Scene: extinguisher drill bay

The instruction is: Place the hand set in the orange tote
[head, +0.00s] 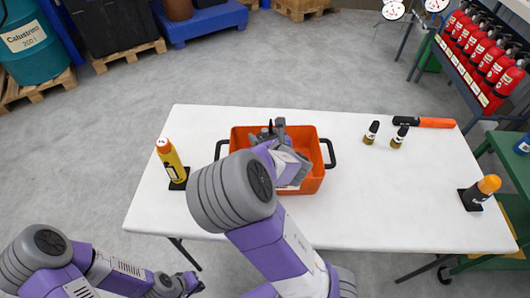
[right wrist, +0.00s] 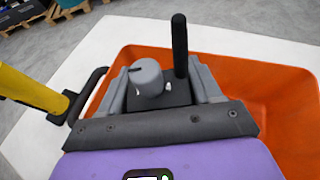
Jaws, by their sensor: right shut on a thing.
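The orange tote (head: 313,178) stands on the white table, with dark handles at both ends. My right gripper (head: 270,138) is over the tote's far part and shut on the hand set (right wrist: 181,48), a dark piece with a black antenna and a grey knob. In the right wrist view, the hand set sits between the grey fingers (right wrist: 160,92), with the orange tote wall behind and to the right. Its lower part is hidden, so I cannot tell if it touches the tote floor. My left gripper (head: 190,285) is low at left, off the table; its jaws are unclear.
On the white table (head: 400,200) a yellow canister (head: 171,160) stands left of the tote. A black canister with an orange top (head: 480,192) stands at the right edge.

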